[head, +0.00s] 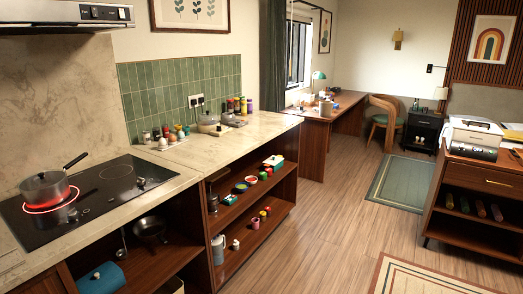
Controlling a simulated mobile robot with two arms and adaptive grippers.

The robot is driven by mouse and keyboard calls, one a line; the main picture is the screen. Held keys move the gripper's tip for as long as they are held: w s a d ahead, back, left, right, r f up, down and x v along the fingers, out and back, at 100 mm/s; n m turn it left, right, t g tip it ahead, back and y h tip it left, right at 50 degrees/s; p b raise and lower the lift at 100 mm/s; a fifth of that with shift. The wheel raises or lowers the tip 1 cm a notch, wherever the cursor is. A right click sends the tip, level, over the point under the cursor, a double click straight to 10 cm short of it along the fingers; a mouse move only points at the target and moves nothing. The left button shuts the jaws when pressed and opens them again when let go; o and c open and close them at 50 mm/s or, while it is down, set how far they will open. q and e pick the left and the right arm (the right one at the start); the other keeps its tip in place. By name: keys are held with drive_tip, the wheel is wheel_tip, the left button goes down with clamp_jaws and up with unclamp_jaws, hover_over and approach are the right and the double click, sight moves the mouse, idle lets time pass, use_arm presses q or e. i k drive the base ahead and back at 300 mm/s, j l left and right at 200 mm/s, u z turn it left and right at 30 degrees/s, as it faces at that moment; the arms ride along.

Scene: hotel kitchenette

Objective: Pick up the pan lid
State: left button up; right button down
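A dark saucepan (46,190) with a long black handle sits on a glowing red burner at the far left. A small knob shows at its top, so a lid seems to be on it, but it is too small to be sure. A pale round piece of cookware (208,123) stands on the far counter and also seems to have a lid with a knob. Neither of my grippers is in view.
The black cooktop (90,196) has its left burner lit. Bottles, jars and eggs line the counter (215,148) by the green tiles. Open shelves below hold a pan (150,227) and small items.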

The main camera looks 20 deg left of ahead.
sight(41, 180)
drive_tip(key=i+u, duration=0.45)
drive_tip(key=i+l+u, duration=0.2)
drive_tip(key=u, duration=0.25)
drive_tip(key=i+l+u, duration=0.25)
drive_tip(key=u, duration=0.2)
drive_tip(key=i+l, duration=0.05)
